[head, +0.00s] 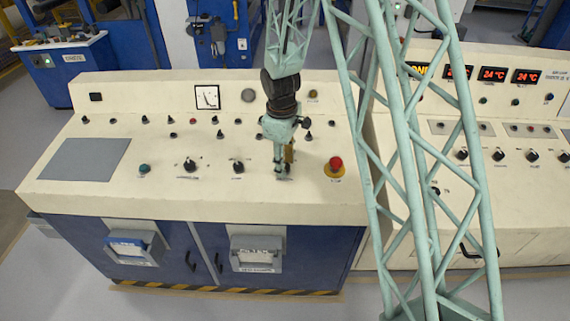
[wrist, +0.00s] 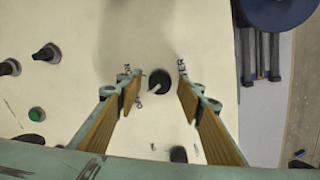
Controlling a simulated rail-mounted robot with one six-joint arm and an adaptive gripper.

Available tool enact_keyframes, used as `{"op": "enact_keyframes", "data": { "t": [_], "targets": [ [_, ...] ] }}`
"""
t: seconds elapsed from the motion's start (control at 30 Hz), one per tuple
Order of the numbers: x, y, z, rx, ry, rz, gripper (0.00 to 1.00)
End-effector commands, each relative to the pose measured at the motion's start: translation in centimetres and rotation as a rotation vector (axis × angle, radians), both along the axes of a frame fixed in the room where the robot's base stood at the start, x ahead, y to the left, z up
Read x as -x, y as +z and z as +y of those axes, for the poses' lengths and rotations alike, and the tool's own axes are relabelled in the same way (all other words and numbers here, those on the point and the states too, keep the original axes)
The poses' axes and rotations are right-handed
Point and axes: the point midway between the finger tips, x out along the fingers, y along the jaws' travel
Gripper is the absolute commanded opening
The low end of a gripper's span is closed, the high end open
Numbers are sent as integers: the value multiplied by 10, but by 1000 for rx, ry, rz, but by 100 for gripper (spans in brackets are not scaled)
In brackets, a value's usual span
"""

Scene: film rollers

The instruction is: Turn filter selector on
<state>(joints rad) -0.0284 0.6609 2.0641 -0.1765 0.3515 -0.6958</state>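A round black selector knob (wrist: 159,82) with a pale pointer mark stands on the cream panel in the wrist view. Its mark slants toward the lower left. Beside it is a partly covered label (wrist: 182,68) that seems to end in "TER"; smaller markings at its left are hard to read. My gripper (wrist: 158,93) is open, its wood-coloured finger pads on either side of the knob with gaps showing. I cannot tell how far above the panel the tips are. In the head view my gripper (head: 283,168) points down at the console's front part and hides the knob.
A red mushroom button (head: 335,165) on a yellow base sits right of my gripper. Two black knobs (head: 190,165) (head: 238,167) and a green button (head: 144,169) lie to its left. Small switches line the panel behind. The grey plate (head: 84,159) at left is clear.

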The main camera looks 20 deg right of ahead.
Motion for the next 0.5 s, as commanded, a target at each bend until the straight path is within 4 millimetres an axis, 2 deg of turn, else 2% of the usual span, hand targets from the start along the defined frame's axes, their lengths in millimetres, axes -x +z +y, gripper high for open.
{"op": "enact_keyframes", "data": {
  "t": [0.2, 0.47, 0.5],
  "targets": [
    [0, 0, 0, 0, 0, 0, 35],
    [0, 0, 0, 0, 0, 0, 11],
    [0, 0, 0, 0, 0, 0, 10]
  ]
}}
